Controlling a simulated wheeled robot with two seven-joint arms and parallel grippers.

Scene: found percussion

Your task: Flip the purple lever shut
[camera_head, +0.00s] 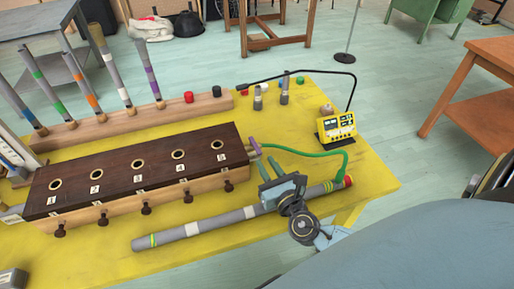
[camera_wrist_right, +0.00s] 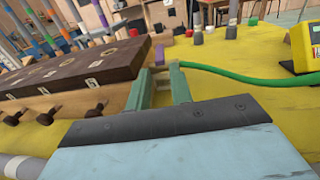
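The small purple lever (camera_head: 254,145) sits at the right end of the long dark-topped wooden box (camera_head: 137,172), where a green hose joins a fitting. In the right wrist view the lever (camera_wrist_right: 160,53) shows just beyond the fingertips; its exact angle is hard to tell. My right gripper (camera_head: 269,167) is open and empty, its two fingers parallel and pointing at the lever end of the box. In the wrist view a gap shows between the fingers (camera_wrist_right: 160,80), with the lever ahead, apparently not touched. My left gripper is not in view.
A long grey tube (camera_head: 205,225) lies along the front of the yellow table (camera_head: 240,258), under my right gripper. The green hose (camera_head: 305,157) runs right towards a yellow meter (camera_head: 336,128). A wooden rack (camera_head: 135,121) with upright tubes stands behind the box.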

